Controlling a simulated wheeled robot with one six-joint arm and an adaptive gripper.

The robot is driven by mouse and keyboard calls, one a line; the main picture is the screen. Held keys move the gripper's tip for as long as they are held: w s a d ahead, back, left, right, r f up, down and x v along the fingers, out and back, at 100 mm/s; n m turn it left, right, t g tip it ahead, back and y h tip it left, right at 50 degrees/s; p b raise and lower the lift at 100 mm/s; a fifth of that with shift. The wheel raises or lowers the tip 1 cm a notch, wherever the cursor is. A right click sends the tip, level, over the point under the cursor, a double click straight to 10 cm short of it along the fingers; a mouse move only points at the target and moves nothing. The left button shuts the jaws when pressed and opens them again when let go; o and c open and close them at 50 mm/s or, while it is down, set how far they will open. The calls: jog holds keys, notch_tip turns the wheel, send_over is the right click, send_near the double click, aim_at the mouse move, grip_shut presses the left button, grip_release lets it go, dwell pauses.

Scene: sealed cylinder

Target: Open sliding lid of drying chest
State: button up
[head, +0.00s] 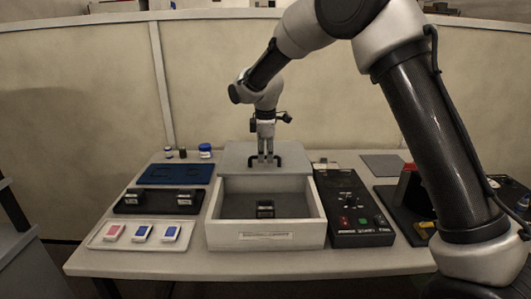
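The drying chest (265,241) is a pale open-topped box in the middle of the table, with a label on its front wall. Its grey lid (236,160) lies back at the rear, leaving the chest's front part uncovered. The lid carries a black handle (281,160). My gripper (265,160) points straight down at the handle, its two fingers side by side within the handle's width. The view is too small to show whether they touch or grip the handle. A small dark block (265,209) with a light label lies on the chest's dark floor.
To the left are a blue mat (176,173), a black tray (157,201) and a white tray (133,236) with several small packs. A black control box (351,212) with buttons stands close on the right. Small jars (205,151) stand at the back left.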

notch_tip(320, 180, up, 12)
jog(key=s, duration=0.2)
jog(key=shift+s+f, duration=0.15)
jog(key=s+d+f+m+g, duration=0.1)
jog(key=s+d+f+m, duration=0.2)
jog(key=s+f+m, duration=0.15)
jog(key=s+d+r+m+t, duration=0.1)
jog(key=s+d+m, duration=0.3)
jog(key=s+d, duration=0.5)
jog(key=s+d+r+m+t, duration=0.1)
jog(key=s+d+r+m, duration=0.2)
jog(key=s+d, duration=0.7)
jog(key=s+d+r+m+t, duration=0.1)
jog(key=s+d+r+m, duration=0.1)
jog(key=s+d+m, duration=0.4)
jog(key=shift+s+d+r, duration=0.35)
jog(key=shift+s+d, duration=1.75)
jog(key=shift+s, duration=1.2)
